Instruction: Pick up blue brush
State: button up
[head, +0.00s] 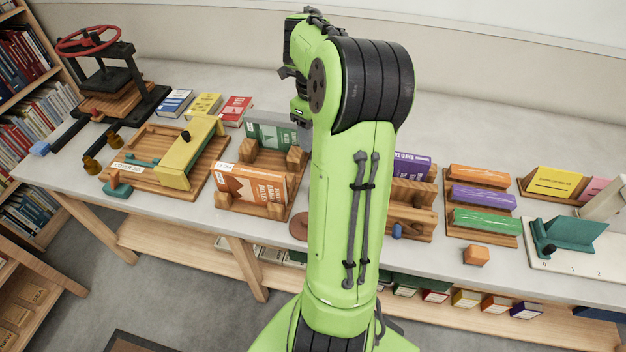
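No blue brush is clearly recognisable in the head view. A small light-blue piece (39,148) lies at the table's far left edge, by a dark bar in front of the press; I cannot tell if it is a brush. A small dark-blue piece (397,231) stands by a wooden stand right of my arm. A teal piece with an orange-brown part (116,190) lies at the front left edge. My gripper (300,112) is at the end of my folded arm, above the back middle of the table. Its fingers are not clear, and my arm hides part of the table.
The long grey table (150,214) holds a press with a red wheel (86,41), a wooden frame with a yellow bar (190,152), an orange book (250,188) in a stand, and coloured blocks (486,198) on a rack. A bookcase (25,60) stands left.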

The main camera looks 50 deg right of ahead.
jog(key=f+b, duration=0.1)
jog(key=f, duration=0.4)
jog(key=f+b, duration=0.1)
jog(key=f, duration=0.4)
jog(key=f+b, duration=0.2)
jog(key=f, duration=0.3)
jog(key=shift+s+d+f, duration=0.15)
jog(key=shift+s+f, duration=0.1)
jog(key=shift+r, duration=0.1)
grip_shut()
